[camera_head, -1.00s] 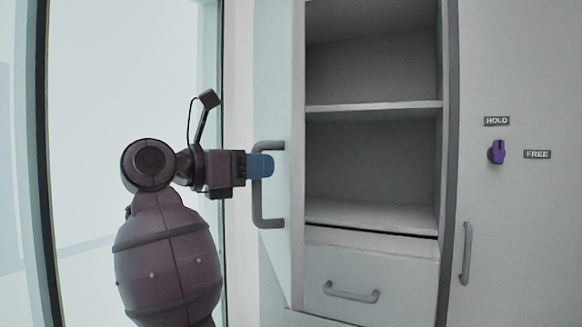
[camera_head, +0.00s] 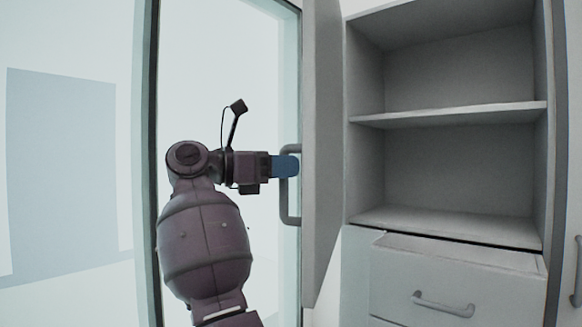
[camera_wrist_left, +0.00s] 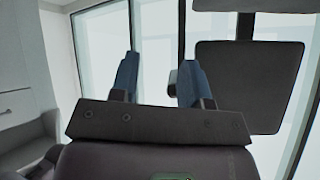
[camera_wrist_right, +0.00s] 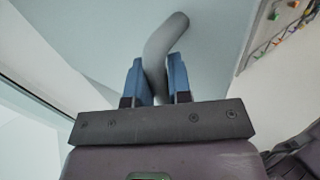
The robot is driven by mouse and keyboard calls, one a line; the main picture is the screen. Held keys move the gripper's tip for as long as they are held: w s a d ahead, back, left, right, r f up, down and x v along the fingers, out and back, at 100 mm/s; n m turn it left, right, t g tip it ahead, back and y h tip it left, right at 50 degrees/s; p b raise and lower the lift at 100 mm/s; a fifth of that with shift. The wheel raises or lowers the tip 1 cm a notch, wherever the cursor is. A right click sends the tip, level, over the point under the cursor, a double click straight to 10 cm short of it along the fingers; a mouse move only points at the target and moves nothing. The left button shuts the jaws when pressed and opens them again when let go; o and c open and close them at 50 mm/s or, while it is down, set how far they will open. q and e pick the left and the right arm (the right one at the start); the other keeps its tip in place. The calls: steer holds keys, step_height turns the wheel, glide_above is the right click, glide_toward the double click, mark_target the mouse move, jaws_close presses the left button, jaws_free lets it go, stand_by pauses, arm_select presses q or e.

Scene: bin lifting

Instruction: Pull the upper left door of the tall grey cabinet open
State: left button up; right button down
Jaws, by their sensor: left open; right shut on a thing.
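The tall grey cabinet (camera_head: 362,195) has its upper left door (camera_head: 322,150) swung wide open, seen nearly edge-on in the head view. The shelves behind it are exposed. The door's grey bar handle (camera_head: 287,212) sticks out to the left of the door. My right gripper (camera_head: 286,166) is shut on this handle. In the right wrist view the curved handle (camera_wrist_right: 163,45) passes between the blue fingers (camera_wrist_right: 158,80), with the pale door face (camera_wrist_right: 100,25) behind. My left gripper (camera_wrist_left: 160,78) shows only in its wrist view, open, with nothing between its fingers.
A drawer (camera_head: 450,285) below the shelves stands slightly out. Glass panes (camera_head: 225,80) in dark frames stand behind my right arm. In the left wrist view a dark grey panel (camera_wrist_left: 250,85) lies beyond the fingers. A board with small coloured items (camera_wrist_right: 285,30) shows in the right wrist view.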

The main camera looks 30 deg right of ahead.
steer(key=w+a+b, duration=0.1)
steer(key=w+a, duration=0.3)
steer(key=w, duration=0.1)
steer(key=shift+w, duration=0.15)
steer(key=shift+f, duration=0.1)
steer(key=c, duration=1.1)
jaws_free()
steer(key=shift+a, duration=0.1)
